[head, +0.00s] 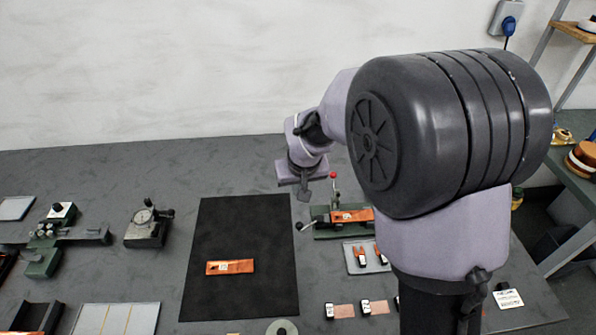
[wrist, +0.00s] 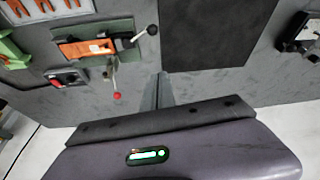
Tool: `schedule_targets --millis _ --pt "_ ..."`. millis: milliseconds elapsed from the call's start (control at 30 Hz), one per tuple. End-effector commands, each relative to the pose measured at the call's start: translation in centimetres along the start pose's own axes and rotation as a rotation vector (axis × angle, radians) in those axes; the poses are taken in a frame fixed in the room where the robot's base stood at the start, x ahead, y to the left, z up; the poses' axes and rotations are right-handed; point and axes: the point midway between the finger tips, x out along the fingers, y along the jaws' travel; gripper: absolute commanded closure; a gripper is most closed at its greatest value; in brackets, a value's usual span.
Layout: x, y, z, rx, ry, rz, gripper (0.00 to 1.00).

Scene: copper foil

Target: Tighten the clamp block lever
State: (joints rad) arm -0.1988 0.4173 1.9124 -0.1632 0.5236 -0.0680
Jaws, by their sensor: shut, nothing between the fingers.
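The clamp block (head: 322,231) is a green fixture with an orange copper piece (head: 352,215) lying across its top. It also shows at the upper left of the wrist view (wrist: 128,26). A thin upright lever with a red knob (head: 333,176) rises from it, and a second lever with a black ball (head: 299,226) sticks out at its left end. In the wrist view the red knob (wrist: 117,96) is left of my gripper (wrist: 163,78) and the black ball (wrist: 152,31) is beyond the fingertips. My gripper (head: 303,196) is shut and empty, apart from both levers.
A black mat (head: 240,290) with a copper strip (head: 230,267) lies left of the clamp block. A grey tray (head: 351,262) with orange-tipped parts and several small labelled pieces lie in front. A dial gauge stand (head: 147,228) is further left. My arm hides part of the table's right side.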

Motion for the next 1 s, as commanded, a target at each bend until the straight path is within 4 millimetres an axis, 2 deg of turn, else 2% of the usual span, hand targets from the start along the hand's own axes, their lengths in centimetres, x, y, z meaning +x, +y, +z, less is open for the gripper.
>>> schedule_targets --millis 367,467,867,1000 --pt "0.7 -0.1 0.0 -0.004 -0.003 0.000 1.00" --pt "1.9 0.0 0.1 -0.003 -0.004 0.001 1.00" --pt "10.6 0.0 0.2 -0.003 -0.005 0.000 1.00" --pt "10.7 0.0 2.4 -0.003 -0.004 0.000 1.00"
